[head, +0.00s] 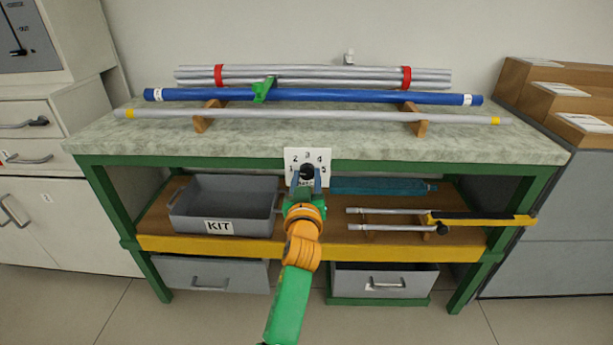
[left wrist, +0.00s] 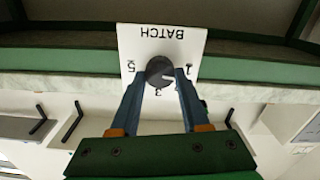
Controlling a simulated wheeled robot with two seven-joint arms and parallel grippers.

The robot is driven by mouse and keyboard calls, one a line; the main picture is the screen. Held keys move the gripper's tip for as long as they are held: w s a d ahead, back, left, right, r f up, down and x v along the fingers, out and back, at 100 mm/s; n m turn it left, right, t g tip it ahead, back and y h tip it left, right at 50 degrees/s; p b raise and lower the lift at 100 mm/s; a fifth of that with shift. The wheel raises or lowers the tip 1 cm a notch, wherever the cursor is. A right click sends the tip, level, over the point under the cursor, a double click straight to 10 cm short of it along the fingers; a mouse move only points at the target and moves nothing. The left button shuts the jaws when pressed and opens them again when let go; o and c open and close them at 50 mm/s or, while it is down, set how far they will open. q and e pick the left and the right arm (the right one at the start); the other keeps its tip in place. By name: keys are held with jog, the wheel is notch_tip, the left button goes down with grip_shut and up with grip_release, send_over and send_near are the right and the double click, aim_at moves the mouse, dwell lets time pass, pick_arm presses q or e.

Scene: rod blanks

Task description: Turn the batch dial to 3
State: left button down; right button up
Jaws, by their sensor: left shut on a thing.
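The batch dial is a dark round knob (head: 307,170) on a white plate (head: 293,154) at the bench's front edge, numbered 1 to 5 with 3 at the top. In the left wrist view the plate (left wrist: 190,40) appears upside down, with "BATCH" above the knob (left wrist: 158,70). A pale mark on the knob points to the lower right there, toward the 1 and 2 side; the exact number is unclear. My left gripper (head: 307,181) is shut on the knob, its blue fingers (left wrist: 160,78) on either side. My right gripper is not in view.
Below are a grey KIT bin (head: 185,212), a teal strip (head: 375,186) and a yellow-handled tool (head: 470,217).

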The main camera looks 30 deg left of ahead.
pick_arm(q)
jog(key=m+p, duration=0.1)
jog(key=m, duration=0.2)
jog(key=shift+p, duration=0.3)
jog(key=m+p, duration=0.1)
jog(key=m, duration=0.4)
jog(key=shift+m+p, duration=0.35)
jog(key=shift+m, duration=0.05)
jog(key=m, duration=0.2)
jog(key=shift+m+p, duration=0.35)
jog(key=shift+m, duration=0.05)
jog(key=m, duration=0.3)
jog(key=shift+p, duration=0.4)
jog(key=shift+m, duration=0.8)
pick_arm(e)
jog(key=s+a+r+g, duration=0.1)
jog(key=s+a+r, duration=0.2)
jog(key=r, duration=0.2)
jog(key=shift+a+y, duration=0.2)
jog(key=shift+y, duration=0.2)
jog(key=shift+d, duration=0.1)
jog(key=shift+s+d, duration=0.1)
